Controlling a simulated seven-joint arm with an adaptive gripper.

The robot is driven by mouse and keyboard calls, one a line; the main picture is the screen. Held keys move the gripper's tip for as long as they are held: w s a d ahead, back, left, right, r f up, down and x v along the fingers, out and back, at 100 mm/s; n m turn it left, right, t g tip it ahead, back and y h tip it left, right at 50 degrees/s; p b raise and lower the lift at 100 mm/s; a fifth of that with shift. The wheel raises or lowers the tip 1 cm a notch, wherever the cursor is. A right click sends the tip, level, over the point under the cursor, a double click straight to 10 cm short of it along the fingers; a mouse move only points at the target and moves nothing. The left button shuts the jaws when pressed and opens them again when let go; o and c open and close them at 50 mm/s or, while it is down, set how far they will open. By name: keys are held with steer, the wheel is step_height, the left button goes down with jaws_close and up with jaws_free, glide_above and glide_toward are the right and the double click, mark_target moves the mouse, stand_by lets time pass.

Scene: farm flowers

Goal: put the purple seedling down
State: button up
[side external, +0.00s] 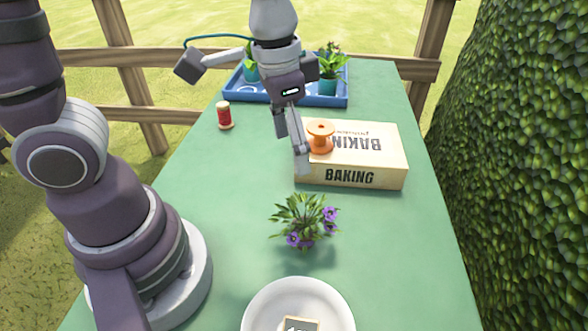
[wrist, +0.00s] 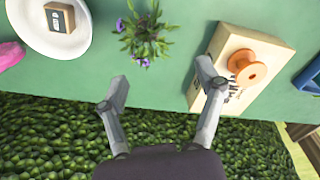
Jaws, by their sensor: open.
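The purple seedling (side external: 304,220), a leafy green plant with purple flowers, is on the green table in front of the baking box. Its base is hidden by its leaves. It also shows at the top of the wrist view (wrist: 145,38), beyond my fingertips. My gripper (side external: 291,143) is open and empty, above the table by the left side of the box, farther back than the seedling. In the wrist view the two fingers (wrist: 161,80) are spread wide with nothing between them.
A baking box (side external: 350,177) bears an orange spool (side external: 320,137). A white plate (side external: 258,302) holding a small labelled block is at the front. A red spool (side external: 224,115) and a blue tray (side external: 338,102) with potted plants are farther back. The table's left middle is clear.

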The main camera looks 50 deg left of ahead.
steer(key=s+a+r+n+t, duration=0.3)
steer(key=s+a+r+t, duration=0.1)
steer(key=a, duration=0.1)
steer(key=shift+a, duration=0.3)
steer(key=shift+s+a+r, duration=0.1)
steer(key=shift+s, duration=0.15)
steer(key=shift+c, duration=1.1)
steer(key=shift+w+n, duration=0.1)
steer(key=shift+n, duration=0.2)
